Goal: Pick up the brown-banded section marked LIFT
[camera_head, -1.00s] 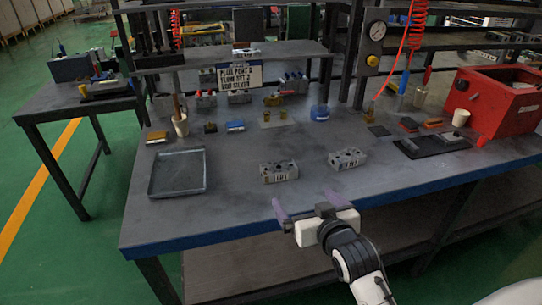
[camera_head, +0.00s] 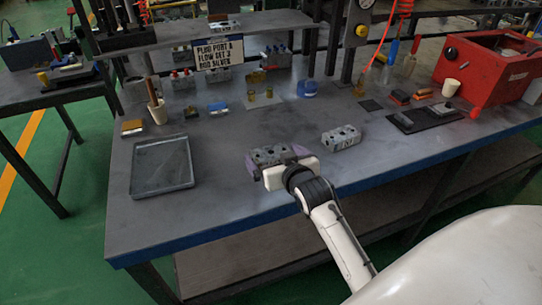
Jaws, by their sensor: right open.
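Two grey valve sections with round ports on top stand on the workbench. The left section (camera_head: 271,154) is by my right gripper (camera_head: 275,158), which is open with its purple fingers at the section's left and right ends. I cannot tell whether the fingers touch it. Its labelled front is hidden behind the gripper. The right section (camera_head: 341,137) stands apart to the right, with a front label too small to read. No brown band is clear on either section. My left gripper is not in view.
An empty grey tray (camera_head: 162,186) lies at the left of the bench. A sign (camera_head: 220,53), small fittings and a blue round part (camera_head: 307,88) are at the back. A red toolbox (camera_head: 489,72) and a dark mat (camera_head: 425,119) are at the right.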

